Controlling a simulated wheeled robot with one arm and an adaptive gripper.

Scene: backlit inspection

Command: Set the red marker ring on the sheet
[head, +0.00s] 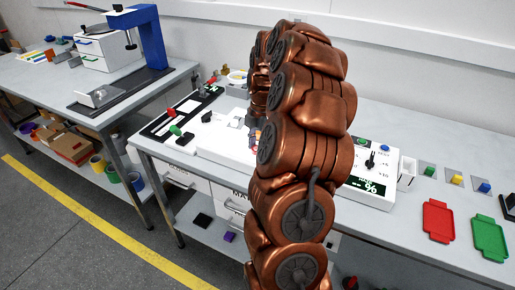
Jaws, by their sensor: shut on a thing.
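My copper-coloured arm fills the middle of the head view and hides my gripper and whatever it holds. I cannot make out a red marker ring. A wide white panel or box (212,143) lies on the bench behind my arm, and its middle is covered. I cannot tell whether the sheet lies on it. A small patch of orange and blue shows at the arm's left edge, too small to identify.
The grey bench (400,215) carries a white device with a dark display (365,187), a red tray (438,221) and a green tray (489,238) at right. A black-framed board (160,126) lies at left. A second bench (40,80) stands further left.

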